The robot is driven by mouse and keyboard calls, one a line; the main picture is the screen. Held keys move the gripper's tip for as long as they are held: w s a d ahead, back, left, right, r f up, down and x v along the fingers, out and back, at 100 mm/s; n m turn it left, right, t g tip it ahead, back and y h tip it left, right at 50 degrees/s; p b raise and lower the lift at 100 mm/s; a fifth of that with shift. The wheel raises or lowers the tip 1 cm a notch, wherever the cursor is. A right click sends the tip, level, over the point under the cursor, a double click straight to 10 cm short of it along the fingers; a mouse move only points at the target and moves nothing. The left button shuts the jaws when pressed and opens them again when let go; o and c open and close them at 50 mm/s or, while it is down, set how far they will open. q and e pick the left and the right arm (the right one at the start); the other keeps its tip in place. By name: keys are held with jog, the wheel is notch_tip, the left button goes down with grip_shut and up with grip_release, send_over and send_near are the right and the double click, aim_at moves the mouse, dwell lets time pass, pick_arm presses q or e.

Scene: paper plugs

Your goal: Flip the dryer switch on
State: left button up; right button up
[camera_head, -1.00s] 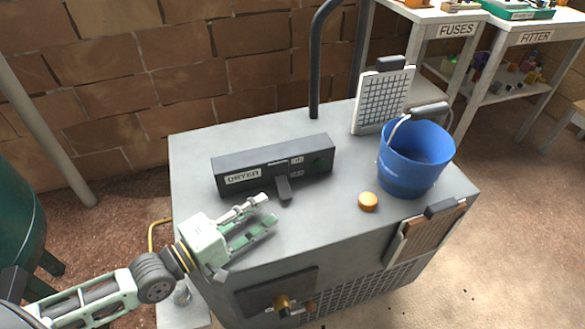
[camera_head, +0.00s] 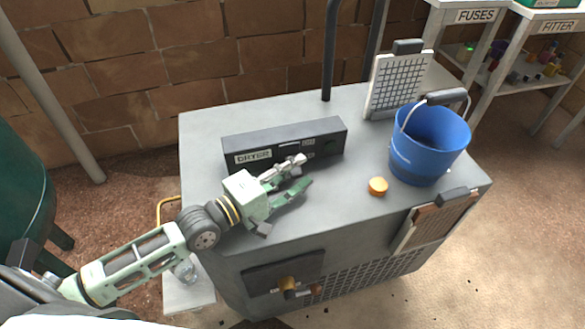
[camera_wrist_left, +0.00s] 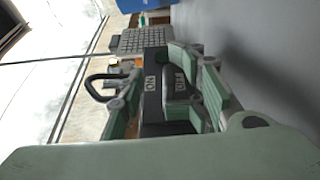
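The dryer box (camera_head: 285,143) is a long dark case with a DRYER label on the grey cabinet top (camera_head: 215,205). Its dark lever switch is mostly hidden behind my left gripper (camera_head: 304,172) in the head view. The gripper's fingers are spread at the front of the box, near the lever. In the left wrist view the dark box front (camera_wrist_left: 155,62), with ON and a partly covered second label, lies between the green fingers (camera_wrist_left: 165,95). I cannot tell whether a finger touches the lever. My right gripper is not in view.
A grid panel (camera_head: 396,84) stands behind. A dark upright pipe (camera_head: 328,55) rises at the back. Shelves labelled FUSES (camera_head: 475,16) are beyond.

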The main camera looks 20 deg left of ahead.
pick_arm(q)
jog(key=shift+w+d+f, duration=0.1)
jog(key=shift+w+d, duration=0.15)
jog(key=shift+w, duration=0.75)
jog(key=shift+s+a, duration=0.2)
jog(key=shift+s, duration=0.1)
grip_shut()
